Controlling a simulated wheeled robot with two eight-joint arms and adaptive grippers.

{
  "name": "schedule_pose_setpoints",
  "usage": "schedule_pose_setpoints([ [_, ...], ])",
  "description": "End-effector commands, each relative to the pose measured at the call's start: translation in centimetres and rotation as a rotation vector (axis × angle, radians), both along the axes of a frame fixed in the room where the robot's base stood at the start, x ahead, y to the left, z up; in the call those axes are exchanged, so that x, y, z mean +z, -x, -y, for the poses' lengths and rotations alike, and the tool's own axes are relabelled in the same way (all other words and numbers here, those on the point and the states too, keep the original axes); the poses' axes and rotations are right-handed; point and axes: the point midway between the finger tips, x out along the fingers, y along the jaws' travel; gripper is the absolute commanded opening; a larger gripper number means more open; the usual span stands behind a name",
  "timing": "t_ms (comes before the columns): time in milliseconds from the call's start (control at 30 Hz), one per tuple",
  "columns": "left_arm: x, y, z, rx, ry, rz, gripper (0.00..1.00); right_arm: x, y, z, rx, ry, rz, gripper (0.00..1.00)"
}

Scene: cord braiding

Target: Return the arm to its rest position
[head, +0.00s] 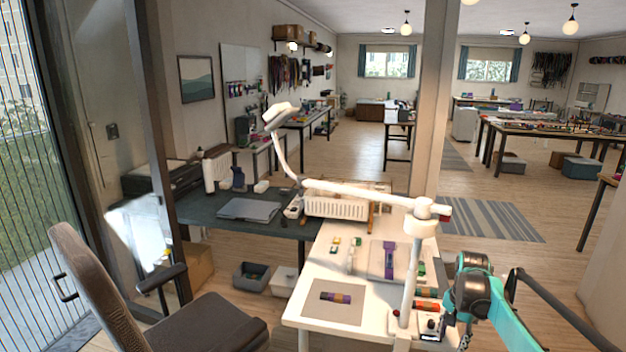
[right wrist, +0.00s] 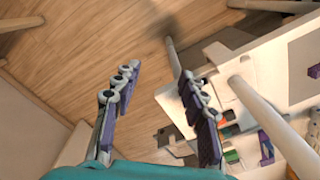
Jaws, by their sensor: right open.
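My right arm (head: 487,302), teal with dark joints, stands at the right end of the white table (head: 304,312) in the head view. In the right wrist view my right gripper (right wrist: 160,80) is open, with nothing between its two fingers. Beyond the fingers are the wooden floor and the edge of the white table (right wrist: 262,68). In the head view the gripper's fingers are too small and covered to make out clearly. My left gripper and left arm are in neither view.
A white jointed lamp (head: 345,189) stands on the table close to my right arm. A grey mat (head: 310,309) with a striped cord piece (head: 336,297) lies at the left of the table. A brown chair (head: 100,290) is at the left. Open floor lies behind the table.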

Motion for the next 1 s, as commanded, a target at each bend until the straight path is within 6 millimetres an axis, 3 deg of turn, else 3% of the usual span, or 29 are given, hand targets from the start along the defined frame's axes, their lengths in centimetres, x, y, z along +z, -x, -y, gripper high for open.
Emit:
schedule_pose_setpoints([
  [267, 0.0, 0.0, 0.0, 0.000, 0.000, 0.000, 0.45, 3.1, 2.1, -2.9, 0.101, 0.022, 0.056, 0.43],
  [467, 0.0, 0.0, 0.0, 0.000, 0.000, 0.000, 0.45, 6.0, 5.1, -6.1, 0.225, 0.051, 0.123, 0.43],
  [733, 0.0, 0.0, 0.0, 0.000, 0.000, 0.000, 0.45, 9.3, 13.2, -12.6, 0.496, 0.128, 0.272, 0.43],
  [1000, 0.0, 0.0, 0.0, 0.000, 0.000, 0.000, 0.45, 8.0, 22.1, -17.5, 0.768, 0.226, 0.425, 0.43],
])
